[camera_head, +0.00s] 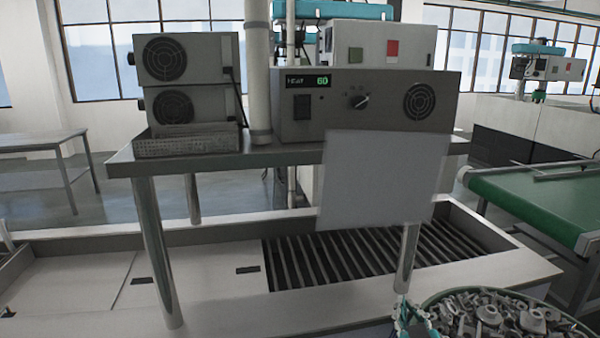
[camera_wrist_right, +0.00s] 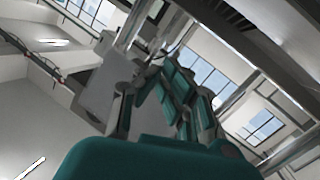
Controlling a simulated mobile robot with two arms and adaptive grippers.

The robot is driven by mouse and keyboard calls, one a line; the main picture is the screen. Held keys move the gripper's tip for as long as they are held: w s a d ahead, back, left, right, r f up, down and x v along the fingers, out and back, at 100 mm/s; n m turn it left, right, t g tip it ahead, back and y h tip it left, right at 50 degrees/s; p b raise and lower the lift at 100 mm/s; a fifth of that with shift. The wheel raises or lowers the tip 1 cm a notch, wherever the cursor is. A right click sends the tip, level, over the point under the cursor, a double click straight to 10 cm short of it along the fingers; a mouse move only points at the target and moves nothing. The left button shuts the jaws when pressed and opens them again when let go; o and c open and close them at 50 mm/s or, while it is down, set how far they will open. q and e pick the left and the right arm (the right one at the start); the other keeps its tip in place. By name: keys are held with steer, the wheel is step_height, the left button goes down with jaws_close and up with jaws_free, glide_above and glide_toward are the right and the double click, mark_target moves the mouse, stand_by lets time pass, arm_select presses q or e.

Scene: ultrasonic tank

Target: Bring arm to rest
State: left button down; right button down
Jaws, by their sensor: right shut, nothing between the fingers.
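My right gripper (camera_head: 407,312) shows as a small teal and grey shape at the bottom edge of the head view, just left of a round basket of metal parts (camera_head: 500,316). In the right wrist view the right gripper (camera_wrist_right: 160,90) fills the middle, with teal pads and grey links. It is shut and holds nothing. That view looks up at windows and ceiling beams. Most of the right arm is hidden below the head view. My left gripper is in neither view.
A grey control unit with a 60 display (camera_head: 365,100) stands on a metal shelf (camera_head: 290,157). A blank pale panel (camera_head: 382,180) hangs at its front. Below is a long tank with dark slats (camera_head: 340,262). A green conveyor (camera_head: 535,200) is at right.

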steer(key=s+f+m+g, duration=0.1)
steer(key=s+f+g, duration=0.6)
steer(key=s+f, duration=0.7)
steer(key=s+a+f+g+y, duration=0.1)
steer(key=s+f+g, duration=0.2)
steer(key=s, duration=0.6)
steer(key=s+f+g+y, duration=0.1)
steer(key=s+f+g, duration=0.25)
steer(key=s, duration=0.45)
step_height(320, 180, down, 25)
steer(key=s+g, duration=0.1)
steer(key=s+d+f+n+g, duration=0.1)
steer(key=s+d+f, duration=0.1)
steer(key=s+f, duration=1.5)
steer(key=shift+d+h, duration=0.3)
steer(key=shift+d, duration=0.05)
